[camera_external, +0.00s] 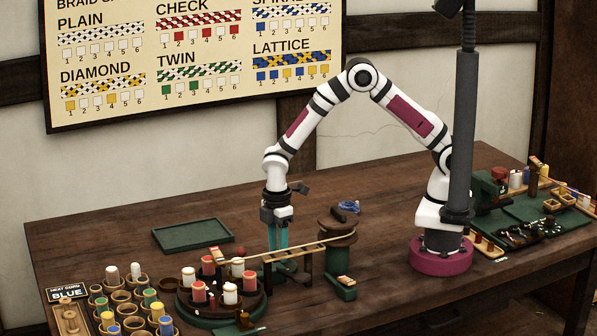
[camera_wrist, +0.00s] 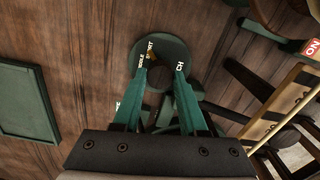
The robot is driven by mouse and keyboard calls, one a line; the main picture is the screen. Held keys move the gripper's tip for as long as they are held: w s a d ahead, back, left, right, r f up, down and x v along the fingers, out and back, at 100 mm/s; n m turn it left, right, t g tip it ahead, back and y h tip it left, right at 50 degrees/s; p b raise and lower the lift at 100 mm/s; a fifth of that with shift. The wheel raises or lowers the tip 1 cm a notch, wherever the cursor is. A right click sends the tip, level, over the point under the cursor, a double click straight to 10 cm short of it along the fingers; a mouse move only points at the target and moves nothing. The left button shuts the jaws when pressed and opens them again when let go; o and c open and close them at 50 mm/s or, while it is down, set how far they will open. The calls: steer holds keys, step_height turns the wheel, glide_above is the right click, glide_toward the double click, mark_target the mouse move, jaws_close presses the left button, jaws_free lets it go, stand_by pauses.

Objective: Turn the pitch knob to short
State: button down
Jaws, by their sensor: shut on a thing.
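The pitch knob (camera_wrist: 158,79) is a dark round knob on a dark green disc (camera_wrist: 172,47). Partly covered white lettering on the disc seems to read middle, short and pitch. A small brass-coloured pointer (camera_wrist: 152,58) shows beside the end letters of short, with the middle lettering just to its left. My gripper (camera_wrist: 160,78) is shut on the knob, with one green finger on each side. In the external view my gripper (camera_external: 278,243) points straight down behind a wooden frame, and the knob cannot be made out there.
A wooden frame with a pale rope (camera_external: 295,249) stands close in front of my gripper. A round stand of red and white bobbins (camera_external: 222,306) is at front left, a wooden reel (camera_external: 337,229) to the right. A green tray (camera_external: 192,235) lies empty at back left.

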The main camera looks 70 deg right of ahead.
stand_by(0.3)
steer(key=shift+c, duration=2.2)
jaws_free()
step_height(320, 180, up, 16)
steer(key=shift+w+d, duration=0.1)
steer(key=s+d+r+m, duration=0.5)
steer(key=s+d+m, duration=0.1)
steer(key=s+d, duration=0.25)
steer(key=s+d+f+m, duration=0.1)
steer(key=s+d+m, duration=0.1)
steer(key=s+m, duration=0.3)
steer(key=s+d+f+m+y, duration=0.1)
steer(key=s+m, duration=0.4)
steer(key=s, duration=0.7)
steer(key=shift+d+y, duration=0.3)
steer(key=shift+d, duration=0.35)
